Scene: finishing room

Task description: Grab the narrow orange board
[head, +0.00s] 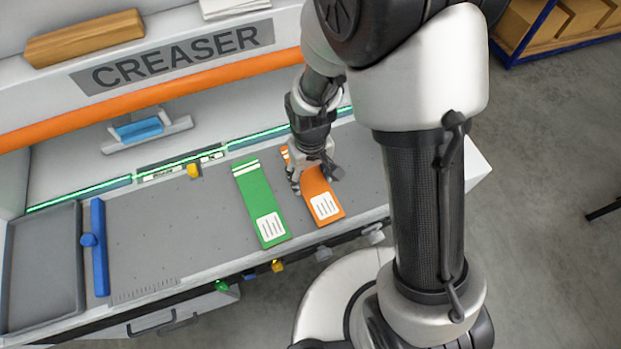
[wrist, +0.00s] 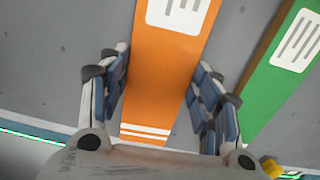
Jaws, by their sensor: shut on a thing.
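The narrow orange board (head: 313,184) lies on the grey bed of the creaser, with a white label at its near end and white stripes at its far end. My gripper (head: 316,177) is over its middle, with a finger along each long edge, shut on it. The wrist view shows the orange board (wrist: 163,70) between the blue-padded fingers of my gripper (wrist: 158,88). The board appears still down at the bed; any lift is too small to tell. Part of its far end is hidden by my wrist in the head view.
A green board (head: 258,195) lies just left of the orange one, close to a finger in the wrist view (wrist: 262,90). A grey tray (head: 42,265) and a blue bar (head: 100,250) are at the bed's left. Bare bed (head: 180,235) lies between.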

